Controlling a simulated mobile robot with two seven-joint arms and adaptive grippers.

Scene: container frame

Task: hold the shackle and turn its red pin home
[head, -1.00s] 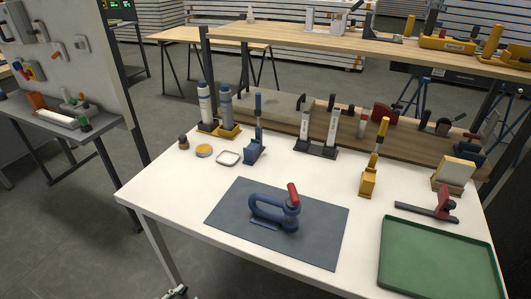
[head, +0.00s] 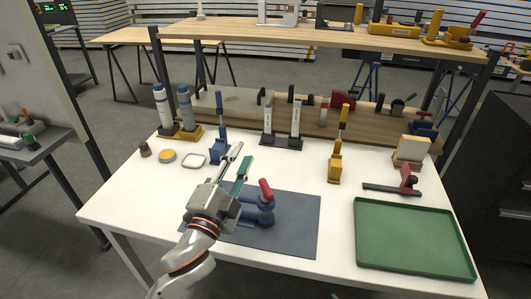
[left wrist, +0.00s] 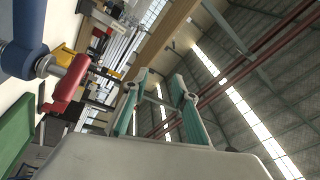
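The blue shackle (head: 262,216) rests on a grey mat (head: 298,236) near the front of the white table, partly hidden behind my left gripper. Its red pin (head: 265,189) sticks up at the top, tilted. My left gripper (head: 237,168) is left of the pin in the head view, fingers apart and empty, pointing up and away. In the left wrist view the blue shackle (left wrist: 22,48) and red pin (left wrist: 69,87) show at the left edge, beside the open fingers (left wrist: 159,76) and not between them. My right gripper is not in view.
A green tray (head: 362,262) lies at the right. A red-and-black clamp-like tool (head: 400,186), a yellow-handled tool (head: 336,165), a blue tool (head: 219,150) and two bottles (head: 163,103) stand behind. The table between the mat and these is mostly clear.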

